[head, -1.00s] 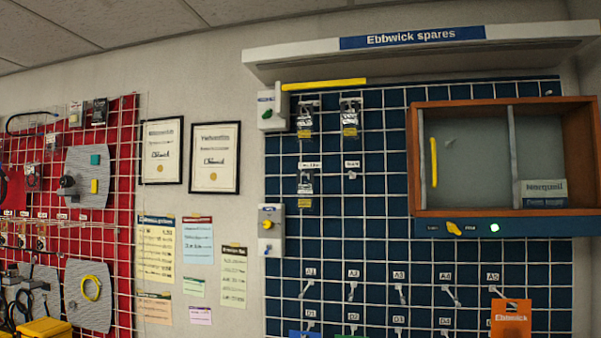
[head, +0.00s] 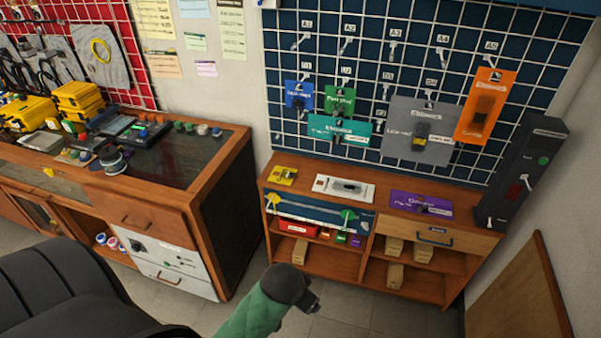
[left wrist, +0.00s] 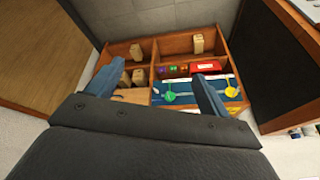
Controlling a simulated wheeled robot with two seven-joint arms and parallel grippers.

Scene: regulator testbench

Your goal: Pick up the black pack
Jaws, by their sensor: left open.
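I cannot make out a black pack for certain in the head view or the left wrist view. Packs hang on the blue grid board in the head view: a blue pack (head: 298,94), a green pack (head: 340,101), a teal pack (head: 339,129), a grey pack (head: 403,122) and an orange pack (head: 485,103). My left gripper (left wrist: 157,90) is open and empty in the left wrist view, its two blue-grey fingers wide apart in front of the shelf unit. My right gripper is not in view.
The wooden shelf unit (head: 446,290) stands under the board, with a yellow card (head: 283,176), a white card (head: 344,188) and a purple card (head: 421,204) on top. A dark box with a green button (head: 520,172) stands at its right end. A bench (head: 190,197) is left.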

